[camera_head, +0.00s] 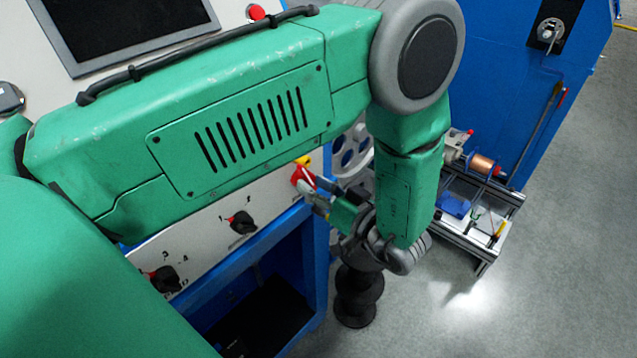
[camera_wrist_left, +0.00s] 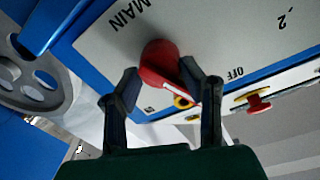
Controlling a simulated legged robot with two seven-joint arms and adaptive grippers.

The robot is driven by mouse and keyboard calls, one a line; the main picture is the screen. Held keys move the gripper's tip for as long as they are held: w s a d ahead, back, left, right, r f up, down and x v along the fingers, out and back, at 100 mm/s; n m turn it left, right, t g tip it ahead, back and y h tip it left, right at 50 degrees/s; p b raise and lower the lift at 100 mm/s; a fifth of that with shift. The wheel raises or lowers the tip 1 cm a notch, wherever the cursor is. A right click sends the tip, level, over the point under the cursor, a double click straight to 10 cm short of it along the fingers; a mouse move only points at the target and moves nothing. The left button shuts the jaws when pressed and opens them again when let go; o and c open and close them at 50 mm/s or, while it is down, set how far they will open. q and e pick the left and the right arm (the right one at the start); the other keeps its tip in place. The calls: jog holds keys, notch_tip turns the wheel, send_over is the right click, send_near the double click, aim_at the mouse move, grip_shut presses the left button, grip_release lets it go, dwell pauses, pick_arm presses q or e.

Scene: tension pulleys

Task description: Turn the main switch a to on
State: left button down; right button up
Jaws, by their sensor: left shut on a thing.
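The main switch, a red rotary handle with some yellow by it, sits at the right end of the pale panel in the head view (camera_head: 300,174), partly hidden by my gripper. In the left wrist view the red handle (camera_wrist_left: 158,62) stands by the word MAIN, with OFF printed to its right; a white line runs along the handle. My left gripper (camera_head: 312,192) is at the switch, its two fingers (camera_wrist_left: 165,88) on either side of the handle and shut on it. My right gripper is in neither view.
Black selector knobs (camera_head: 242,222) sit along the panel to the left. A red button with a yellow ring (camera_wrist_left: 257,103) is nearby in the wrist view. A grey spoked wheel (camera_head: 350,152) stands behind the gripper. A low metal-framed cart (camera_head: 492,240) is at right; floor beyond is clear.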

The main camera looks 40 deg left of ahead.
pick_arm(q)
jog(key=m, duration=0.1)
jog(key=m+p, duration=0.1)
jog(key=m, duration=0.2)
jog(key=shift+a+m+p, duration=0.25)
jog(key=shift+m+p, duration=0.05)
jog(key=shift+p, duration=0.1)
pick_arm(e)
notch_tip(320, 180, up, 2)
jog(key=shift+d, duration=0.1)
